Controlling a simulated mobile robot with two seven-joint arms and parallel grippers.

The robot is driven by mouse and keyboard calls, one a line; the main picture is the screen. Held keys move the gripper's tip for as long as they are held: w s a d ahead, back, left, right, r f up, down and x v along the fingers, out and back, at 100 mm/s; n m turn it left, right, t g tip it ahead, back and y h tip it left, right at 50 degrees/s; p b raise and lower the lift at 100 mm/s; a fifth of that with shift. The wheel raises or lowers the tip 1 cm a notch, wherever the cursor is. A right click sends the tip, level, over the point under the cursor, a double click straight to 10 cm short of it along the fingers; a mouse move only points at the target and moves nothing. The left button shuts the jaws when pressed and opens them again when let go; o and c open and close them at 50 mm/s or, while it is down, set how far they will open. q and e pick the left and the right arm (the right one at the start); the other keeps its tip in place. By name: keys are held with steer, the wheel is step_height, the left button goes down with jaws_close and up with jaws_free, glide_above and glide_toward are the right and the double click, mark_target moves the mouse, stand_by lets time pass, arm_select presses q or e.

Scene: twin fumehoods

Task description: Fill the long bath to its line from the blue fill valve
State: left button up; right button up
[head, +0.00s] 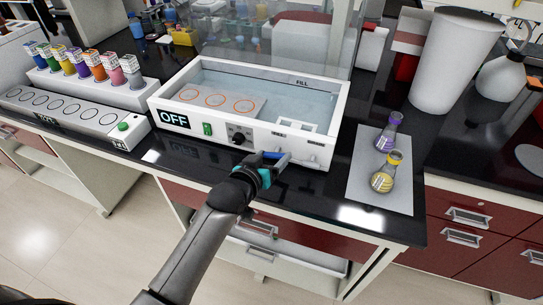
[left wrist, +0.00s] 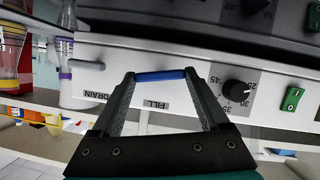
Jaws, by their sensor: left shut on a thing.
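The long bath (head: 335,125) is a white open box on the black bench, with an "OFF" display, a green switch and a black dial on its front. A FILL mark (head: 302,84) is on its inner back wall. The inside looks pale blue; I cannot tell the water level. My left gripper (head: 273,160) is at the bath's front, shut on the blue fill valve (head: 272,155). In the left wrist view the blue valve handle (left wrist: 160,75) lies across the fingertips, by the upside-down FILL label. My right gripper is not in view.
A DRAIN valve (head: 313,159) sits right of the fill valve. Two flasks (head: 384,177) with purple and yellow bands stand on a white mat (head: 362,195) at the right. A rack of coloured bottles (head: 85,80) stands left. A clear sash (head: 300,40) is behind the bath.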

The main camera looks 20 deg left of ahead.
arm_select(q)
steer(key=shift+d+r+m+y+p, duration=0.15)
steer(key=shift+m+y+p, duration=0.2)
steer(key=shift+p, duration=0.4)
steer(key=shift+m+y+p, duration=0.25)
steer(key=shift+m+p, duration=0.15)
steer(key=shift+m, duration=0.25)
steer(key=o, duration=1.2)
steer(key=shift+o, duration=0.2)
steer(key=p+v, duration=0.2)
steer(key=v, duration=1.3)
steer(key=shift+s, duration=0.1)
